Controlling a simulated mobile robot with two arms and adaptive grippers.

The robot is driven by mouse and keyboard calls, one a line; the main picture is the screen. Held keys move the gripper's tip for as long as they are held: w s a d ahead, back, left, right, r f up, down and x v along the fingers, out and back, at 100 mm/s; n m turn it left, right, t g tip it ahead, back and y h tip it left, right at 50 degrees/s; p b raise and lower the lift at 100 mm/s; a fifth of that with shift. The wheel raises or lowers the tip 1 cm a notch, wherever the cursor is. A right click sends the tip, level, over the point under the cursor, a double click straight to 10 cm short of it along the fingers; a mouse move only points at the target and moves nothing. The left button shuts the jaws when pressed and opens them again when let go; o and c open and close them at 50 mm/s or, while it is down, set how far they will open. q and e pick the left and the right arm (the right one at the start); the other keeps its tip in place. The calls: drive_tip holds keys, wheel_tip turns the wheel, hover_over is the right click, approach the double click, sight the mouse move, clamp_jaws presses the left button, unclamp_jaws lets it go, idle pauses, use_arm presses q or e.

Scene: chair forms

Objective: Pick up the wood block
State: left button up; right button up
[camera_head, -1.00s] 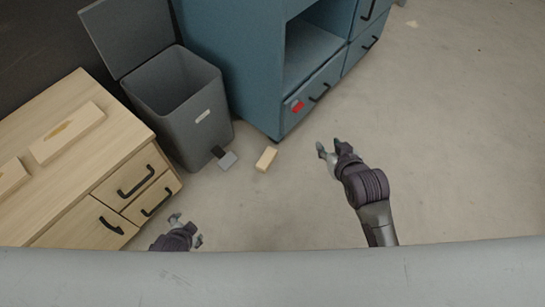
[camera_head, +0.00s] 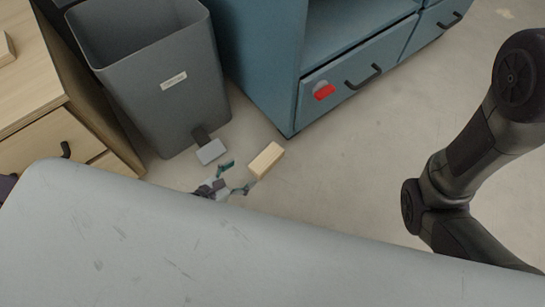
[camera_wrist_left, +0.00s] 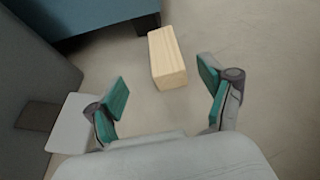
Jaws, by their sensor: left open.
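The wood block (camera_head: 266,160) is a small pale rectangular piece lying on the floor between the grey bin and the blue cabinet. In the left wrist view the block (camera_wrist_left: 167,58) lies ahead of the open fingers, between their lines, with its near end close to the fingertips. My left gripper (camera_head: 234,176) is open and empty, low near the floor, just left of and nearer than the block. It also shows in the left wrist view (camera_wrist_left: 162,90). My right gripper is out of view; only my right arm shows at the right.
The grey bin (camera_head: 165,100) with its pedal (camera_head: 211,151) stands left of the block. The blue cabinet (camera_head: 255,70) with a red item (camera_head: 324,92) on its drawer is behind. A wooden drawer unit (camera_head: 40,130) is at far left. Floor to the right is open.

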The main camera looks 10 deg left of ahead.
sight(268, 158)
use_arm(q)
drive_tip(key=b+x, duration=0.2)
drive_tip(key=x, duration=0.5)
drive_tip(key=shift+w+d+f, duration=0.1)
drive_tip(key=shift+w+f, duration=0.05)
drive_tip(key=w+d+f+b, duration=0.2)
drive_tip(key=w+b, duration=0.1)
drive_tip(key=shift+d+f, duration=0.1)
drive_tip(key=shift+f, duration=0.2)
drive_tip(key=shift+w+d+f, duration=0.1)
drive_tip(key=shift+w+d, duration=0.1)
drive_tip(key=shift+w, duration=0.2)
drive_tip(key=c, duration=1.1)
